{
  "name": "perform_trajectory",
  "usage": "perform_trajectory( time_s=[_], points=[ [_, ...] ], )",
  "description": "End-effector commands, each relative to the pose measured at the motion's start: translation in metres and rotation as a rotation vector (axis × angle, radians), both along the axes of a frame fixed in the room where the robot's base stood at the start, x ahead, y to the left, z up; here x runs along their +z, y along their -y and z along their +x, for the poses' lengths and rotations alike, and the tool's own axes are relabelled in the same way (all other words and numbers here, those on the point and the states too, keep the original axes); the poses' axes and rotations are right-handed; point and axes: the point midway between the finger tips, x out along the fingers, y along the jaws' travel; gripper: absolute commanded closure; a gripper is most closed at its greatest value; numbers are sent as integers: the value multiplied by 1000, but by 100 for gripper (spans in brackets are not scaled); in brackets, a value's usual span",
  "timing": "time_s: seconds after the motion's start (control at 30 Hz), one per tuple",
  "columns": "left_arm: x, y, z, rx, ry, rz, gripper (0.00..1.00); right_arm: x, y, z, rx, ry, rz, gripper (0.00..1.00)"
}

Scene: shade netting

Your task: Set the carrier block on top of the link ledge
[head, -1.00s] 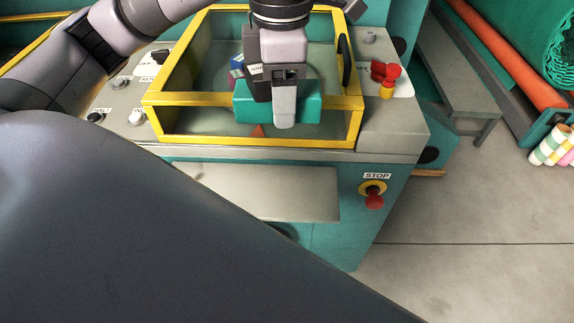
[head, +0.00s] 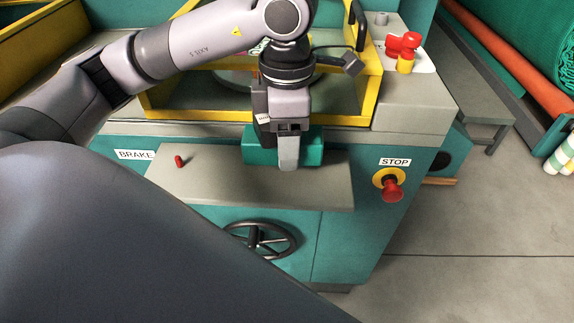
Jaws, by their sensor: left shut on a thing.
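The carrier block is a teal block (head: 313,147) held in my left gripper (head: 287,150), which points down with one finger showing on its near side. The far finger is hidden. The link ledge appears to be the flat grey shelf (head: 225,185) on the front of the teal machine. The block overlaps the back right part of this shelf in the picture. I cannot tell whether it touches the shelf or hangs just above it. My right gripper is not in view.
A yellow-framed box (head: 190,113) stands behind the shelf. A small red peg (head: 180,161) is at the shelf's left end. A red STOP button (head: 391,188) is to the right, and a dark handwheel (head: 262,240) is below. The shelf's front middle is clear.

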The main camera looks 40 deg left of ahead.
Motion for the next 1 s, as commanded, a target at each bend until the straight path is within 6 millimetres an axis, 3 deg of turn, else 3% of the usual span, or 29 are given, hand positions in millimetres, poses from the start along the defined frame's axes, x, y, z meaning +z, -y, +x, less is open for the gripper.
perform_trajectory(
  time_s=[0.33, 0.53, 0.73, 0.77, 0.8, 0.83, 1.0],
  points=[
    [-40, 0, 0, 0, 1, 1, 93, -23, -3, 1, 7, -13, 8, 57],
    [-40, 0, 0, 0, 2, -1, 93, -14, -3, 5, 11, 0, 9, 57],
    [-44, 0, 0, 0, 1, 0, 93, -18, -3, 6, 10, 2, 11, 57],
    [-43, 0, 0, 0, 0, 0, 30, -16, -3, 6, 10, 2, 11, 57],
    [-43, 0, 0, 0, 0, 0, 17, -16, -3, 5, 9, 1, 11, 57],
    [-43, 0, 0, 0, 0, 0, 14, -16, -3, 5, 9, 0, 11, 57],
    [-43, 0, 0, 0, 0, 0, 14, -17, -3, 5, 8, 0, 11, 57]
  ],
)
